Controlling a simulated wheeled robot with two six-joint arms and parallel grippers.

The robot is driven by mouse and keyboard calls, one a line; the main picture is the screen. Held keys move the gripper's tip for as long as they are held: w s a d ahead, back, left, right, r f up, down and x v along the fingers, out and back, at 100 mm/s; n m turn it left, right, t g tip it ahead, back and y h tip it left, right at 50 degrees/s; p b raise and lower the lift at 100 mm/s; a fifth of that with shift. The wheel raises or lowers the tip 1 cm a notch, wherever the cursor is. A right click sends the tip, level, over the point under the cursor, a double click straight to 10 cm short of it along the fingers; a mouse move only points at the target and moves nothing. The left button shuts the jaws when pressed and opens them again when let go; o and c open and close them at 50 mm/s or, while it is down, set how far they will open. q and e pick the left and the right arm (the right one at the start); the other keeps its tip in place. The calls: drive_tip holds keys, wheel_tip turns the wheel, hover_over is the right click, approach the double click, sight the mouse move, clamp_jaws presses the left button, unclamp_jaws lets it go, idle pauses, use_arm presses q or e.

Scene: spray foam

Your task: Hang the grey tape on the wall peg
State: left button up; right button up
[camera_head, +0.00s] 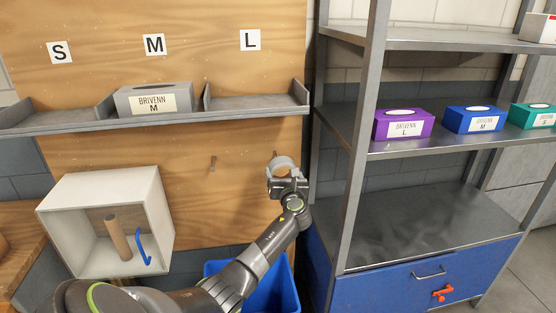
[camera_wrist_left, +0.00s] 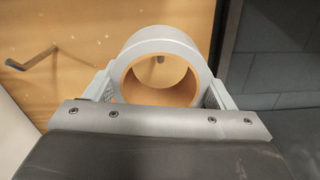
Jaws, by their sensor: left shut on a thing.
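My left gripper (camera_head: 284,178) is shut on the grey tape (camera_head: 283,163), a ring with a tan inner core. In the left wrist view the tape (camera_wrist_left: 165,42) sits between the two fingers, its hole facing the camera. A wall peg (camera_head: 213,164) sticks out of the wooden board left of the tape and also shows in the left wrist view (camera_wrist_left: 36,58). A second peg (camera_wrist_left: 159,59) shows through the upper part of the tape's hole. I cannot tell whether its tip is inside the ring or behind it. My right gripper is not in view.
A white open box (camera_head: 58,224) with a brown cylinder and a blue hook stands at left. A grey ledge (camera_head: 60,122) holds a grey tissue box (camera_head: 153,99) above. A metal rack (camera_head: 361,150) stands close on the right. A blue bin (camera_head: 284,289) is below.

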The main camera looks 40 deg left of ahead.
use_arm(q)
drive_tip(key=shift+w, duration=0.1)
drive_tip(key=shift+b+x, duration=3.4)
drive_tip(key=shift+x, duration=1.3)
drive_tip(key=shift+w+a, duration=0.15)
drive_tip(key=shift+a, duration=0.05)
drive_tip(key=shift+f+b, duration=1.35)
drive_tip(key=shift+f, duration=0.3)
drive_tip(key=o, duration=1.1)
